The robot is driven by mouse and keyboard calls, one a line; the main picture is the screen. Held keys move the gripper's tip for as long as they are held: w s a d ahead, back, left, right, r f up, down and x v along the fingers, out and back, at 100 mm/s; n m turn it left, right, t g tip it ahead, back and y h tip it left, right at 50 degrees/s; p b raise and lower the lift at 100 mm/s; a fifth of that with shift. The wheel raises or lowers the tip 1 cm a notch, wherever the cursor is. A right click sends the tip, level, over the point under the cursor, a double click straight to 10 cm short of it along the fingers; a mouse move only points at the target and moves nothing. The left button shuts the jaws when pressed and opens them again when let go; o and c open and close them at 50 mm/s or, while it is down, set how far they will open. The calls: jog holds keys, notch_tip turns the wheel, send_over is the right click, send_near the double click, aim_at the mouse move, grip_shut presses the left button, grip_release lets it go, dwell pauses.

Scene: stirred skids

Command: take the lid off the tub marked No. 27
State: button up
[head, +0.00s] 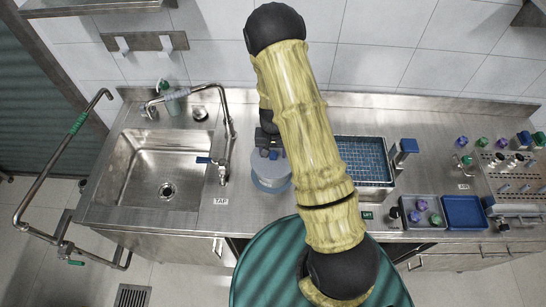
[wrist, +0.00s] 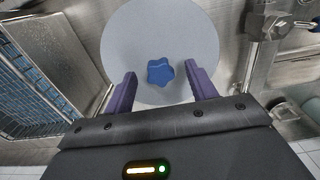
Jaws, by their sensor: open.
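A round tub (head: 271,184) stands on the steel counter between the sink and the blue basket, partly hidden by my arm. Its pale grey lid (wrist: 135,40) fills the upper middle of the wrist view, with a blue star-shaped knob (wrist: 160,72) at its centre. The lid appears to sit on the tub. I cannot read a No. 27 mark in either view. My gripper (wrist: 164,80) is open, with one purple finger on each side of the knob, apart from it. In the head view my gripper (head: 268,150) is over the tub.
A sink (head: 155,165) with a tap (head: 226,150) lies left of the tub. A blue-lined basket (head: 362,158) stands close on its right. Farther right are a tray with several knobs (head: 423,212), a blue tray (head: 464,212) and a perforated rack (head: 515,175).

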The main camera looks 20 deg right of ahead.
aim_at(273, 154)
dwell(0.4)
jog(key=c, duration=1.1)
jog(key=shift+r, duration=0.15)
notch_tip(273, 154, up, 10)
jog(key=b, duration=0.3)
